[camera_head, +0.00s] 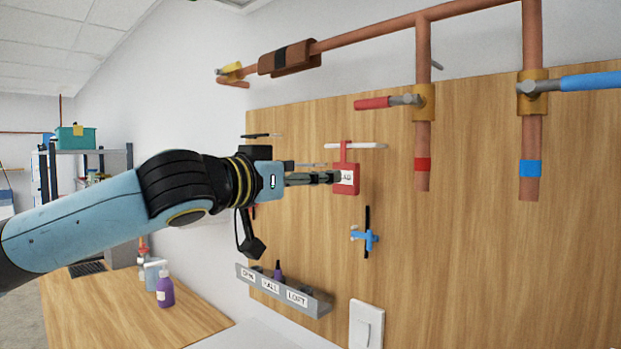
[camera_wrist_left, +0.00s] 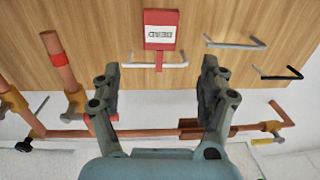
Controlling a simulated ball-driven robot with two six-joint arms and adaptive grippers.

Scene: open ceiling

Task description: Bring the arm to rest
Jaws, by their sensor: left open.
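My left arm comes in from the left in the head view, with its gripper (camera_head: 318,178) at the wooden board (camera_head: 450,270). In the wrist view the gripper (camera_wrist_left: 160,75) is open, its two fingers wide apart with nothing between the tips. A red tag (camera_head: 346,184) with a white label hangs from a white hook (camera_head: 370,146) on the board. In the wrist view the tag (camera_wrist_left: 161,30) is just beyond the fingertips, centred between them. In the head view the fingertips overlap the tag's left edge; contact cannot be told. My right gripper is not in view.
Copper pipes with a red-handled valve (camera_head: 385,102) and a blue-handled valve (camera_head: 590,81) run above and right. A blue item (camera_head: 364,238) hangs below the tag. A labelled grey rack (camera_head: 285,292) and a white switch (camera_head: 366,325) are lower. A purple bottle (camera_head: 165,290) stands on the bench.

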